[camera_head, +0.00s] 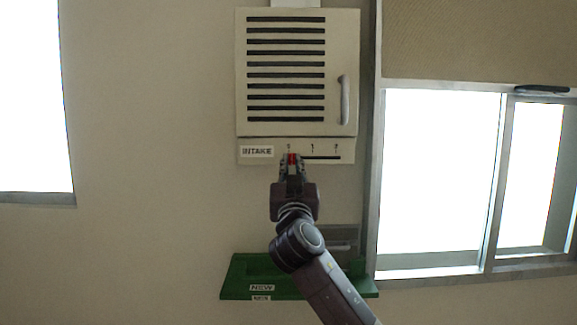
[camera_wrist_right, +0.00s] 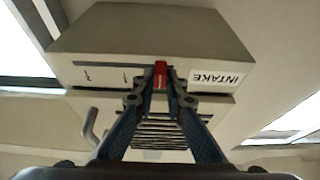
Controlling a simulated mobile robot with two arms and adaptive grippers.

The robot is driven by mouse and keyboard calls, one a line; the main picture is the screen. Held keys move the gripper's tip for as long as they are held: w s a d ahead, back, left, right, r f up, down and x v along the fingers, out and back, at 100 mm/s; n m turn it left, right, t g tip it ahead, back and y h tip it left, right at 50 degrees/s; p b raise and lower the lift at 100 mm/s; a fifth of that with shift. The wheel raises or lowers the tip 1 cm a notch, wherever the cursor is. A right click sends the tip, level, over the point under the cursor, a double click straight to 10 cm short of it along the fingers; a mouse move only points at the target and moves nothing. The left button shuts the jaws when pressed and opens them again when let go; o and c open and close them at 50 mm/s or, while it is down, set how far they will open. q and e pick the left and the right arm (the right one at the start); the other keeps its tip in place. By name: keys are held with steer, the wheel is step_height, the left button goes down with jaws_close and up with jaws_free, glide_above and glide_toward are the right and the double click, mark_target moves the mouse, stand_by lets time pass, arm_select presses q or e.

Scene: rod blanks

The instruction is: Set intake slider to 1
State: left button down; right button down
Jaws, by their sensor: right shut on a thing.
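The red intake slider knob (camera_head: 293,158) sits on a pale panel strip below a louvred cabinet, beside the INTAKE label (camera_head: 257,152). It is at the left end of the dark slot (camera_head: 322,158), by the leftmost mark, left of the mark 1. My right gripper (camera_head: 292,163) is shut on the knob from below, its fingers on both sides. In the right wrist view the red knob (camera_wrist_right: 160,72) shows between the fingertips (camera_wrist_right: 160,82), with the scale upside down and 1 and 2 to its left. My left gripper is not in view.
The louvred cabinet (camera_head: 285,75) with a handle (camera_head: 344,98) at its right is above the strip. A green tray (camera_head: 238,275) labelled NEW is below, partly behind my arm. A bright window (camera_head: 440,180) is at the right.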

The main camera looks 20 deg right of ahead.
mark_target(312, 153)
steer(key=d, duration=0.2)
steer(key=s+d+b, duration=0.1)
steer(key=d, duration=0.1)
steer(key=shift+s+d+f, duration=0.1)
steer(key=shift+d, duration=0.15)
steer(key=shift+s+d, duration=0.15)
steer(key=shift+d, duration=0.3)
steer(key=shift+a, duration=0.1)
steer(key=c, duration=2)
jaws_free()
steer(key=shift+o, duration=0.2)
steer(key=v, duration=1.2)
